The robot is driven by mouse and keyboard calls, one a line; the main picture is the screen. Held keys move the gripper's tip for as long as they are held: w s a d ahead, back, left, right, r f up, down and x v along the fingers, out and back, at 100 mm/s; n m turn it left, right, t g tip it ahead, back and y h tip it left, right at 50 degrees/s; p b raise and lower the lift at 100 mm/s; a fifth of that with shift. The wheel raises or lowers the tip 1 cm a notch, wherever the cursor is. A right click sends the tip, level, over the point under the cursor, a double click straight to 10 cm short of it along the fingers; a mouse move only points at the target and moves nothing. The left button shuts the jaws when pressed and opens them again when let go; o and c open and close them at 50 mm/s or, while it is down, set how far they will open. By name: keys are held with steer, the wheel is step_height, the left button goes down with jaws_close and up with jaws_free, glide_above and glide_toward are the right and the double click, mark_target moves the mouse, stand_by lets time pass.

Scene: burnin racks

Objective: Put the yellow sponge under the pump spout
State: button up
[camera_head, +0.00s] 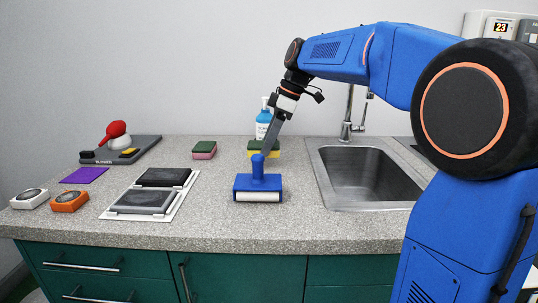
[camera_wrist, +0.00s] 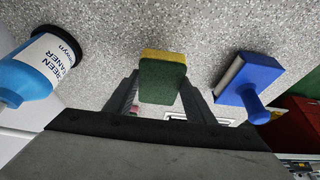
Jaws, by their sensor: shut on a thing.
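The yellow sponge (camera_head: 263,153) with a green top is in front of the blue pump bottle (camera_head: 263,131) at the back of the counter. My gripper (camera_head: 268,143) comes down on it from above and is shut on it. In the wrist view the sponge (camera_wrist: 162,80) sits between the two fingers (camera_wrist: 161,88), its green side toward the camera. The bottle (camera_wrist: 38,72) lies to the left there, apart from the sponge. Its pump top shows small in the head view and its spout is hard to make out. I cannot tell whether the sponge touches the counter.
A blue roller (camera_head: 257,186) with an upright handle stands in front of the sponge. A green-and-pink sponge (camera_head: 204,150) is to the left. The sink (camera_head: 368,175) opens to the right. Black pads on a white board (camera_head: 150,196) lie left.

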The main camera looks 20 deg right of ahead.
steer(key=shift+f, duration=1.95)
steer(key=shift+f, duration=0.1)
steer(key=o, duration=1)
steer(key=v, duration=1.2)
